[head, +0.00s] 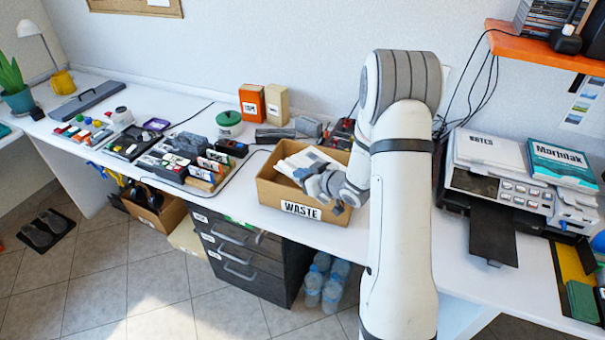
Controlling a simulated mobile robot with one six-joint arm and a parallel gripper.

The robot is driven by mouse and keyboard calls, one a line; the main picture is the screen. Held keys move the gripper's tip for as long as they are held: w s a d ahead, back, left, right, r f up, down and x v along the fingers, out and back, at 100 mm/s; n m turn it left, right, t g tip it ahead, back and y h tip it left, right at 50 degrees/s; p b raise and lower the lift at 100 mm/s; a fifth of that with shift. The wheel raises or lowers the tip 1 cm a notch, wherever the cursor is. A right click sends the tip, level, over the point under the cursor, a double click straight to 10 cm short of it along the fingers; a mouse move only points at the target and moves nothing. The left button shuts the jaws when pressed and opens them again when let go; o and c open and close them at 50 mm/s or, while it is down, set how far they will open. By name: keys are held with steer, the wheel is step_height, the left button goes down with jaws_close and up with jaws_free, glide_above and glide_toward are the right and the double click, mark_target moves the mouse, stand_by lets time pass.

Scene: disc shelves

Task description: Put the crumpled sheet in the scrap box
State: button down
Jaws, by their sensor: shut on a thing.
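The scrap box is an open cardboard box (274,194) labelled WASTE, near the front edge of the white desk at mid-picture. White paper (305,160) shows inside it. My gripper (318,192) is at the box's front right, over its opening and front rim. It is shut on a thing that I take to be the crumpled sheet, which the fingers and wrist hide. I cannot make out its outline, nor whether it touches the paper in the box.
A grey printer (497,185) stands to the right. A stationery tray (185,163) is left of the box; an orange carton (252,103) and grey items stand behind it. A black drawer unit (238,262) is under the desk.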

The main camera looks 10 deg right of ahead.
steer(key=c, duration=1.6)
jaws_free()
steer(key=shift+f, duration=0.1)
steer(key=shift+o, duration=0.2)
